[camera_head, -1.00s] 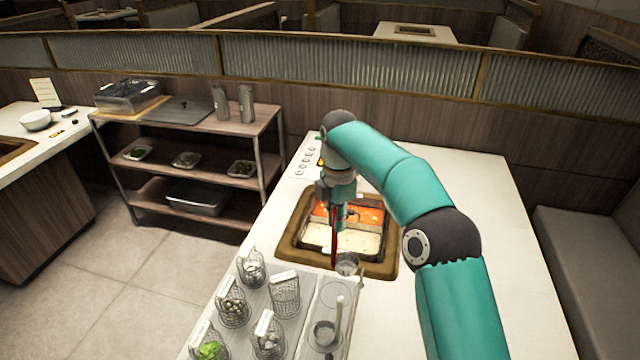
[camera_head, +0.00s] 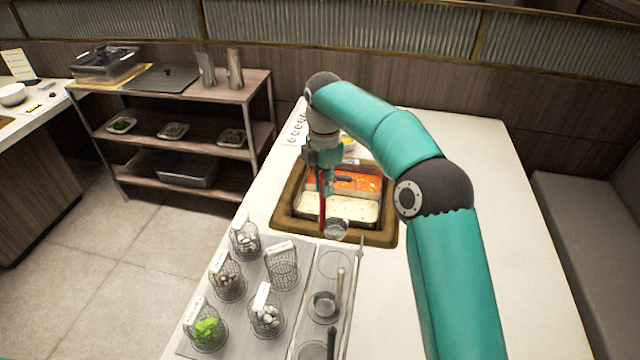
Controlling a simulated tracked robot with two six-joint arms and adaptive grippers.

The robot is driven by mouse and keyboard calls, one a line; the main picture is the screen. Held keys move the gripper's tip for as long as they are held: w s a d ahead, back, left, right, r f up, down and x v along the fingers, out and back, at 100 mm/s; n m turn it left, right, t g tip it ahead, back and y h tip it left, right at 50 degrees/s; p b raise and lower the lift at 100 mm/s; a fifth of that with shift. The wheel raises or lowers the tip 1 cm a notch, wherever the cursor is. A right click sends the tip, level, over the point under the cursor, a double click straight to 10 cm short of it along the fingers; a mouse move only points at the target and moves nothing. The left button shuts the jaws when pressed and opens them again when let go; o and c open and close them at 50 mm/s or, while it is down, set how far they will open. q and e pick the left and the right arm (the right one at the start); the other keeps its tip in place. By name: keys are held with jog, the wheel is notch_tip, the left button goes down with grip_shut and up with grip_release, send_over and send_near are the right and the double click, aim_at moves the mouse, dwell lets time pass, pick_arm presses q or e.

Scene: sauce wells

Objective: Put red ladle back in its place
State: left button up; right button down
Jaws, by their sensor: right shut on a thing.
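The red ladle (camera_head: 322,214) hangs nearly upright from my right gripper (camera_head: 325,188), which is shut on its handle. Its pale bowl (camera_head: 337,231) is low, over the front edge of the wooden pot surround as seen here. The grey ladle tray (camera_head: 343,297) lies in front of it, with a row of round wells. The far well (camera_head: 334,264) looks empty. A ladle (camera_head: 338,285) stands in the middle well, and another dark one (camera_head: 331,345) is in the near well. My left gripper is not in view.
A divided pot with red broth (camera_head: 358,183) and white broth (camera_head: 345,208) is sunk in the counter. Several wire baskets of food, such as one with greens (camera_head: 206,328), stand left of the ladle tray. The white counter (camera_head: 470,150) is clear at right.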

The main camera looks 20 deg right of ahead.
aim_at(324, 224)
jog(key=shift+s+d+f+b, duration=0.1)
jog(key=shift+f+b, duration=0.3)
jog(key=shift+f, duration=0.4)
jog(key=shift+f+b, duration=3.3)
jog(key=shift+f, duration=3.2)
jog(key=c, duration=1)
grip_release()
jog(key=shift+c, duration=0.2)
jog(key=o, duration=0.8)
jog(key=shift+r, duration=0.15)
